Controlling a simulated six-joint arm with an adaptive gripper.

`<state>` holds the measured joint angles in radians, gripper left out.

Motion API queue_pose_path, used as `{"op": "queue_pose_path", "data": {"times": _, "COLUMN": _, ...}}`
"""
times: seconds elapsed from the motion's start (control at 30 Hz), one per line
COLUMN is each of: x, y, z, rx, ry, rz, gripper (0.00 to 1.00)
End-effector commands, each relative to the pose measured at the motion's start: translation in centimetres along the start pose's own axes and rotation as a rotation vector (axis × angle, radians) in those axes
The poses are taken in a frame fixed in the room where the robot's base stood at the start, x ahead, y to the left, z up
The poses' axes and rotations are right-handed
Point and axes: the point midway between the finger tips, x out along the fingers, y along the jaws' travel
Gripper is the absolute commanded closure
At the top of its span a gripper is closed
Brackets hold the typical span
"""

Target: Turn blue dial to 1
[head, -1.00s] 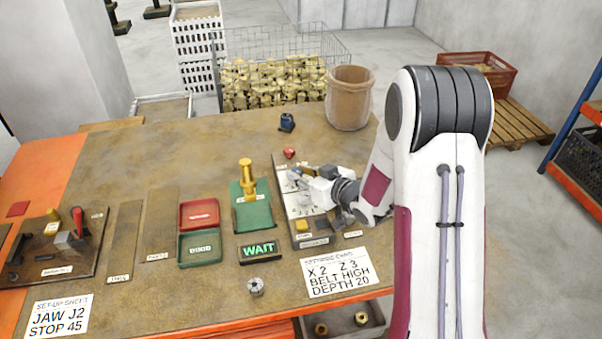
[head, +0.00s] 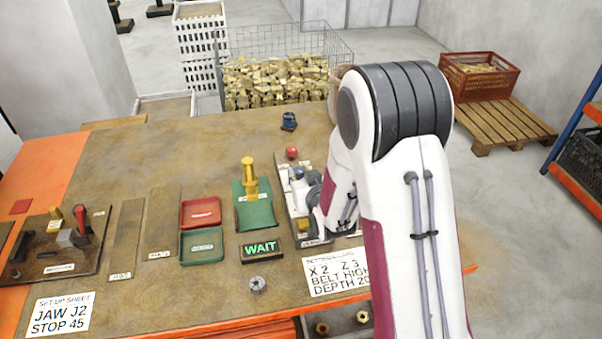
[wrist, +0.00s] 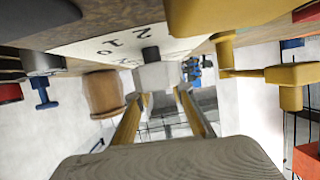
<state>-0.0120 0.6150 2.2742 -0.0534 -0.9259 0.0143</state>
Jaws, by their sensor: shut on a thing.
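In the wrist view, a white dial plate (wrist: 115,48) with black numerals, 2, 1 and 0 legible, lies beyond my gripper (wrist: 161,92). My gripper's fingers are shut at the middle of the plate on the knob there, which I take to be the blue dial; its colour is hidden by the fingertips. A dark piece (wrist: 150,53) shows just past the tips, close to the 1, but I cannot tell whether it is the dial's pointer. In the head view, my arm covers much of the control board (head: 290,215) and hides the dial.
A red knob (head: 291,152) is at the board's back end, with a dark blue object (head: 288,121) behind it. A green stand with a brass piece (head: 249,180) is left of the board. The WAIT display (head: 261,249) and a card reading X 2, Z 3 (head: 330,276) are in front.

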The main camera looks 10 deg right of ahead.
Motion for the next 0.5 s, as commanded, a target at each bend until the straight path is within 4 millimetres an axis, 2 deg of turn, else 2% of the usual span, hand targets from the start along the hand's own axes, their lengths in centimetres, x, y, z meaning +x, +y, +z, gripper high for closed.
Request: {"op": "queue_pose_path", "data": {"times": 0.5, "x": 0.02, "y": -0.14, "z": 0.07, "rx": 0.022, "ry": -0.001, "rz": 0.054, "gripper": 0.99}}
